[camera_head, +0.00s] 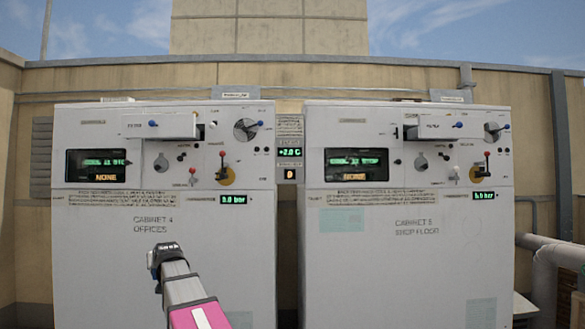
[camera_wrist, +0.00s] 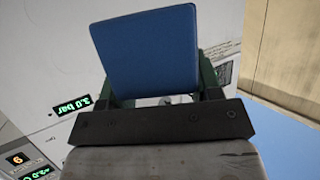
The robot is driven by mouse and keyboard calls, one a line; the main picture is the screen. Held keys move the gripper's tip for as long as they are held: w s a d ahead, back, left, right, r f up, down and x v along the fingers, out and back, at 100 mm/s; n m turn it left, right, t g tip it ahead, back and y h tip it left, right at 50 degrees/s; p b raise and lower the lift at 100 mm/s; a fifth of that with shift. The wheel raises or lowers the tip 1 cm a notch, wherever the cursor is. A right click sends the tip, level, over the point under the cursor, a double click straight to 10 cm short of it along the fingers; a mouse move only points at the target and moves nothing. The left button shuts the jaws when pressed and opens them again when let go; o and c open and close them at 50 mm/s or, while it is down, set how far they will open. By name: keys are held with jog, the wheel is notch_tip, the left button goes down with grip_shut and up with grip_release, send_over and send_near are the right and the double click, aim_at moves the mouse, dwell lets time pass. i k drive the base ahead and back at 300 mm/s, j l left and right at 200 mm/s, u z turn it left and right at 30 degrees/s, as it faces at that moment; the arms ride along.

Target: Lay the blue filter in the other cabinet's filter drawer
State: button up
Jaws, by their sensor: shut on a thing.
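A blue filter (camera_wrist: 148,52), a flat squarish block, is between the fingers of my gripper (camera_wrist: 160,92) in the wrist view. My gripper (camera_head: 163,256) is shut on it. In the head view the gripper is in front of the lower left cabinet (camera_head: 100,270), marked Cabinet 4 Offices; the filter cannot be made out there. The left cabinet's filter drawer (camera_head: 170,126) and the filter drawer (camera_head: 436,132) of the right cabinet (camera_head: 400,275), Cabinet 5 Shop Floor, both seem to stand out from their panels. Their insides are hidden.
Each panel has a fan dial, levers and displays beside the drawer, such as the left lever (camera_head: 222,166) and right lever (camera_head: 486,166). A small display strip (camera_head: 289,152) sits between the cabinets. Pipes (camera_head: 548,255) run at the right.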

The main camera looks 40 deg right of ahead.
aim_at(444, 129)
jog(key=k+l+z, duration=0.1)
jog(key=z, duration=1.05)
